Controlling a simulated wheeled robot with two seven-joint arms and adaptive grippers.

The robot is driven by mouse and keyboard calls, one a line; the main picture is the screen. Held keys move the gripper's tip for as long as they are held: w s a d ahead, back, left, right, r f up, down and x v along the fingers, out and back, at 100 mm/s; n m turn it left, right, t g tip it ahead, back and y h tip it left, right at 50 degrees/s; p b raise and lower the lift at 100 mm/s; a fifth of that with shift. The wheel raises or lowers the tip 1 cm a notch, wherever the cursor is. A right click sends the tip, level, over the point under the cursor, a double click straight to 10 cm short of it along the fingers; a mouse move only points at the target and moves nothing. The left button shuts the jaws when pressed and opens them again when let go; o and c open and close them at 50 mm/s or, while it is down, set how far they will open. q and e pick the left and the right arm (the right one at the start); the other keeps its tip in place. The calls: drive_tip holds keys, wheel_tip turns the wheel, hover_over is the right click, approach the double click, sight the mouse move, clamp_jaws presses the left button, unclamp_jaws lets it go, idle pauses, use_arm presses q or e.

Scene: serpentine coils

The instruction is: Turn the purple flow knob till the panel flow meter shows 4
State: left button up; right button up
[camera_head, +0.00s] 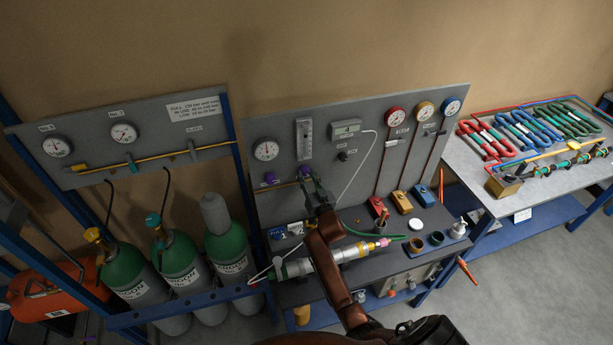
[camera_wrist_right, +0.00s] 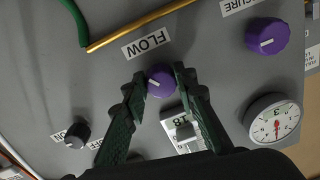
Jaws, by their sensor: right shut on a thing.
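The purple flow knob (camera_wrist_right: 160,82) sits under the FLOW label in the right wrist view, a white pointer line on its face. The fingertips of my right gripper (camera_wrist_right: 160,84) are shut on it from both sides. In the head view the knob (camera_head: 304,171) is partly covered by the gripper (camera_head: 313,184) at the grey panel. The panel flow meter (camera_head: 303,139), an upright clear tube with a scale, stands above the knob; its reading is too small to tell. In the wrist view the flow meter (camera_wrist_right: 180,126) shows partly between the fingers. My left gripper is not in view.
A second purple knob (camera_wrist_right: 267,36), labelled with an ending "SURE", is beside the flow knob, below a round gauge (camera_head: 266,150). A black knob (camera_head: 343,156) is on the right. A metal cylinder (camera_head: 345,253) lies on the bench below; gas bottles (camera_head: 180,262) stand left.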

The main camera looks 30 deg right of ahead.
drive_tip(key=shift+c, duration=1.1)
drive_tip(key=n, duration=0.5)
drive_tip(key=shift+d, duration=0.1)
drive_tip(key=n+b, duration=0.1)
drive_tip(key=n, duration=0.5)
drive_tip(key=shift+d+r+n, duration=0.1)
drive_tip(key=shift+n, duration=0.2)
drive_tip(key=n, duration=0.5)
drive_tip(key=shift+r+h+b, duration=0.1)
drive_tip(key=shift+h+b, duration=0.2)
drive_tip(key=n, duration=0.4)
drive_tip(key=shift+n+g, duration=0.3)
drive_tip(key=shift+n, duration=0.1)
